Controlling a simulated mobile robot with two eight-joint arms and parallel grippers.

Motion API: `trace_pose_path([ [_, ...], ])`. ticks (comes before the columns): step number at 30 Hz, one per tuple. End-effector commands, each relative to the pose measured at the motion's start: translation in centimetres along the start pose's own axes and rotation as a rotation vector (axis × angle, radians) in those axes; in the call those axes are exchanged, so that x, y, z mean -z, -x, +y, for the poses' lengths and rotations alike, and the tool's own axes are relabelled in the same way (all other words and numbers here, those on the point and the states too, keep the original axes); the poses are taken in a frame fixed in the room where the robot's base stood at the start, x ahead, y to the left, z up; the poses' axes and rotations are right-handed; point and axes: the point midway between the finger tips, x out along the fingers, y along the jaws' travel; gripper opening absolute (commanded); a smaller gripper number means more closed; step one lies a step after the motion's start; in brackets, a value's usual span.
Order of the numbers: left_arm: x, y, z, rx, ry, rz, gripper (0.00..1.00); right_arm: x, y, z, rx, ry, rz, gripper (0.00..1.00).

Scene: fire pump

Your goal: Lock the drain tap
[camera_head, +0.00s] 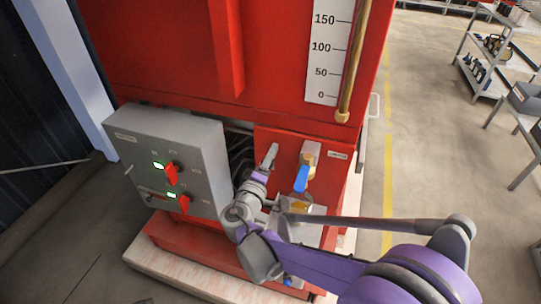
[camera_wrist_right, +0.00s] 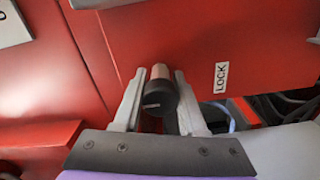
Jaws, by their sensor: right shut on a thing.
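A tap with a blue lever (camera_head: 302,178) and a brass-coloured body is on the red panel, just right of my right gripper (camera_head: 270,157) in the head view. In the right wrist view, my right gripper (camera_wrist_right: 159,74) is shut on a black-capped round knob (camera_wrist_right: 160,97) that sticks out of the red panel, one finger on each side. A white LOCK label (camera_wrist_right: 221,77) is to the right of the knob there. The knob is hidden behind the gripper in the head view. My left gripper is not in view.
A grey control box (camera_head: 200,140) with red switches and green lights stands left of the gripper. A red tank with a level scale (camera_head: 323,60) rises behind. More blue shows low down (camera_head: 288,281), partly behind my arm. Open floor and shelves (camera_head: 487,65) lie to the right.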

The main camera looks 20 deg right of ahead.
Motion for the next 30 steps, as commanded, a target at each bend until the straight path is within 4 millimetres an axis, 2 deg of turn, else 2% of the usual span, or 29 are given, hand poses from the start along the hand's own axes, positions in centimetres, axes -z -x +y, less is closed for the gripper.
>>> trace_pose_path([
  [17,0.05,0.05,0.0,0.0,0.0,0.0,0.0,-0.01,0.02,-0.04,0.001,-0.033,0.0,0.0],
  [18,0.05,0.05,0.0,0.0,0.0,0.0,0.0,-0.01,0.02,-0.04,0.001,-0.032,0.0,0.46],
  [21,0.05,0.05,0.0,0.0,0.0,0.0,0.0,-0.01,0.02,-0.03,0.001,-0.032,0.0,0.64],
  [22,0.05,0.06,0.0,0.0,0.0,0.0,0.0,-0.01,0.02,-0.03,0.001,-0.032,0.0,0.7],
  [23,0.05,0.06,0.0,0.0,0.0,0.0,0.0,-0.01,0.01,-0.03,0.0,-0.032,0.0,0.71],
  [30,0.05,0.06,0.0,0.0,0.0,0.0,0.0,0.0,0.03,-0.01,0.0,-0.031,0.0,0.71],
])
